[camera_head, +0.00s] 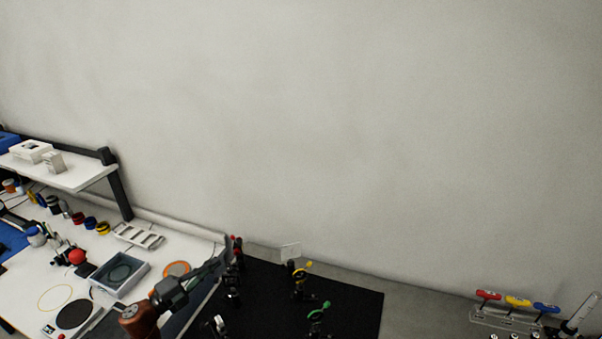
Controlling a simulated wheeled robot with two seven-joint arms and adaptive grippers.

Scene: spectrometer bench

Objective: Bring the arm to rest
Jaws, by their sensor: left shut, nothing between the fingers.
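My left gripper (226,247) reaches up from the bottom of the head view, past the left edge of the black optical board (345,292). It is shut and holds nothing. Its dark fingers are close together and point up and to the right. In the picture its tip overlaps a dark post-mounted part with a red top (236,240); I cannot tell whether they touch. My right gripper does not show.
Several optic mounts stand on the board, one with a yellow part (298,280) and one with a green ring (318,312). A blue-grey tray (119,274) lies on the white bench. A shelf (85,175) stands left. Coloured handles (517,301) are at the right.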

